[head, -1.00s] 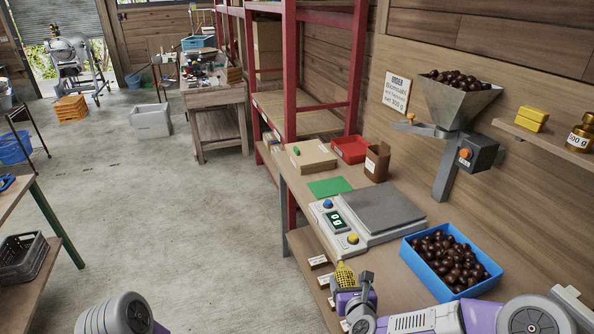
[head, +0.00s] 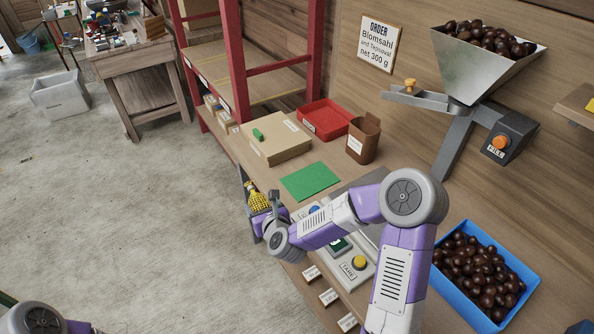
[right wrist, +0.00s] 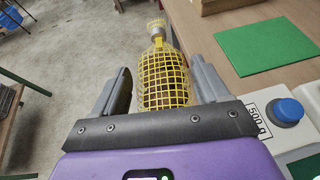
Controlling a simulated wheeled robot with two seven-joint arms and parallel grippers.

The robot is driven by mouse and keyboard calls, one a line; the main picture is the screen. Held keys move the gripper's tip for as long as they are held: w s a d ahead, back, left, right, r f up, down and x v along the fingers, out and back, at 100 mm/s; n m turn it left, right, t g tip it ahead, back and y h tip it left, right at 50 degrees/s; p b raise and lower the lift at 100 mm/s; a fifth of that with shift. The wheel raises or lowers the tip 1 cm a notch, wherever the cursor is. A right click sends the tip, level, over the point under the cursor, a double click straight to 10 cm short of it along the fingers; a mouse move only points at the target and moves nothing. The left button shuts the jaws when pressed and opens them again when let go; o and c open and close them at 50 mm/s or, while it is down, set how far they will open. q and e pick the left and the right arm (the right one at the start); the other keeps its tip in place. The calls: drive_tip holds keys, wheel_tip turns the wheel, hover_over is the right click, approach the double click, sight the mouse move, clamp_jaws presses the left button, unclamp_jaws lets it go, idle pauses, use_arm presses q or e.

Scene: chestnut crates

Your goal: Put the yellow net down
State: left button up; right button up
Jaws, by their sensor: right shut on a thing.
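The yellow net (head: 258,197) is a mesh bag with a narrow neck and a pale end, which shows in the right wrist view (right wrist: 163,78). My right gripper (head: 263,212) is shut on it, with one finger on each side of the net in the right wrist view (right wrist: 163,88). It holds the net at the left edge of the workbench, left of the green mat (head: 311,181). Whether the net touches anything below cannot be told. My left gripper is out of view; only a piece of my left arm shows at the bottom left.
On the bench (head: 240,158) are a cardboard box (head: 270,143), a red tray (head: 330,112), a brown container (head: 363,143) and a blue crate (head: 522,264) of chestnuts. My right arm partly covers the scale (head: 335,272). A metal hopper (head: 470,72) hangs above. The green mat is bare.

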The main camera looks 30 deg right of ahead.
drive_tip(key=w+d+m+g+h+b, duration=0.15)
drive_tip(key=w+d+m+h, duration=0.35)
drive_tip(key=d, duration=0.5)
wheel_tip(320, 180, up, 4)
drive_tip(key=m+g+h+b, duration=0.2)
drive_tip(key=h+b, duration=0.1)
hover_over(301, 191)
drive_tip(key=shift+t, duration=0.25)
wheel_tip(301, 191, down, 10)
drive_tip(key=shift+w+d+r+b, duration=0.1)
drive_tip(key=shift+r+b, duration=0.05)
drive_tip(key=shift+b, duration=0.85)
drive_tip(key=shift+r, duration=0.1)
drive_tip(key=shift+f, duration=0.2)
drive_tip(key=o, duration=1.4)
